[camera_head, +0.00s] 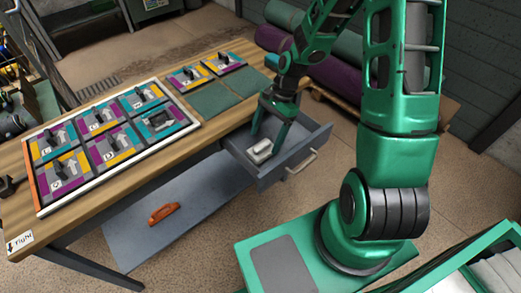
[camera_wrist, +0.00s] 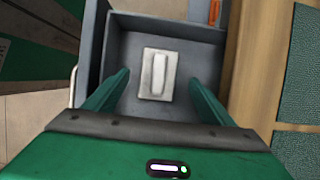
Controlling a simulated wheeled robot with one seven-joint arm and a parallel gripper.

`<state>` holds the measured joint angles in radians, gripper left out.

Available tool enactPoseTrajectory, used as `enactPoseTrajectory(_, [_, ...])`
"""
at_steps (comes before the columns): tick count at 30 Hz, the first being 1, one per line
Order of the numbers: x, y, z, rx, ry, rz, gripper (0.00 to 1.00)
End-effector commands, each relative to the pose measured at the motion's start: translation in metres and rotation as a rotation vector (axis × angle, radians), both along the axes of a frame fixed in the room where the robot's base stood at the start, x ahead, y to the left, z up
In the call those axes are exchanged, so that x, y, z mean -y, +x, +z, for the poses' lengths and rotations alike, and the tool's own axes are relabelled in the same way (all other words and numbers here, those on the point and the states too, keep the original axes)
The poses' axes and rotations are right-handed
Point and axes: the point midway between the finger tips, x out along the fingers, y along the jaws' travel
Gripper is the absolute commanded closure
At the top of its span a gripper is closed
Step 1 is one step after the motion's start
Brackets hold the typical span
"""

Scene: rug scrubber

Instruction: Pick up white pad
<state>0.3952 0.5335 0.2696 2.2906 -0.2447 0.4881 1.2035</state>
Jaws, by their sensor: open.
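The white pad (camera_head: 259,151) is a small pale block with a raised grip bar, lying in the open grey drawer (camera_head: 268,181) under the table's right end. In the wrist view the white pad (camera_wrist: 157,74) lies flat on the drawer floor, its bar running up and down the picture. My gripper (camera_head: 268,140) reaches down over the drawer. In the wrist view my gripper (camera_wrist: 160,82) has its green fingers wide apart, one to each side of the pad and nearer the camera. Neither finger appears to touch the pad.
The drawer walls (camera_wrist: 104,60) stand close around the fingers. The wooden table (camera_head: 222,128) holds a framed board (camera_head: 110,139) of coloured tiles with black handles. An orange-brown tool (camera_head: 163,213) lies on the lower shelf (camera_head: 190,232). Rolled rugs (camera_head: 335,75) lie behind.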

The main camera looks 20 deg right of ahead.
Motion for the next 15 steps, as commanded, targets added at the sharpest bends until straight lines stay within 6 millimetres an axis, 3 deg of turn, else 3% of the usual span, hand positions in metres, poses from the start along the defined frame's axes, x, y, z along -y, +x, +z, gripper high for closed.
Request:
enactPoseTrajectory(7, [-0.014, -0.007, -0.031, -0.004, 0.002, 0.001, 0.23])
enactPoseTrajectory(15, [-0.017, -0.007, -0.040, -0.001, 0.000, 0.000, 0.23])
